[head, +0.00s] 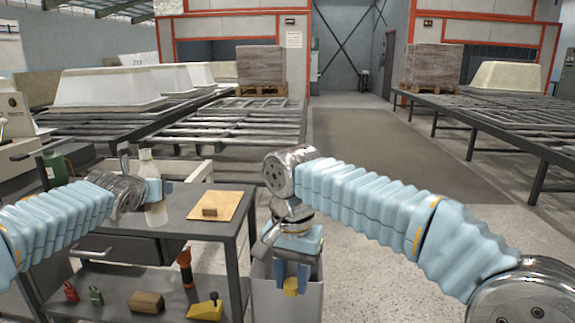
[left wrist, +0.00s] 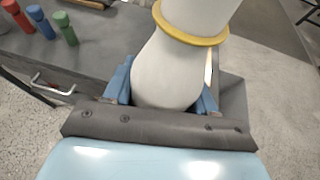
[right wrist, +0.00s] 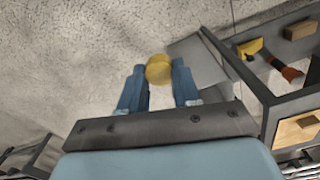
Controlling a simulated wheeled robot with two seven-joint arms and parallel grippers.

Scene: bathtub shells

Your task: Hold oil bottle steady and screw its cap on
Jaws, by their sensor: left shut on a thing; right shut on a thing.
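The white oil bottle (head: 155,214) is upright at the cart's top in the head view. My left gripper (head: 156,188) is shut around its body. In the left wrist view the bottle (left wrist: 168,72) sits between the two blue fingers, with a yellow ring around it. The bottle's top is outside that view. The yellow cap (head: 291,288) is in my right gripper (head: 291,276), which points down to the right of the cart, well apart from the bottle. The right wrist view shows the cap (right wrist: 159,70) between the fingertips. I cannot tell whether the bottle's base touches the cart.
The dark cart (head: 190,228) carries a brown block on a tan sheet (head: 222,204). Its lower shelf holds a yellow tool (head: 206,309), an orange-black tool (head: 185,267) and a wooden block (head: 146,302). A grey bin (head: 270,305) stands below my right gripper. Open floor lies to the right.

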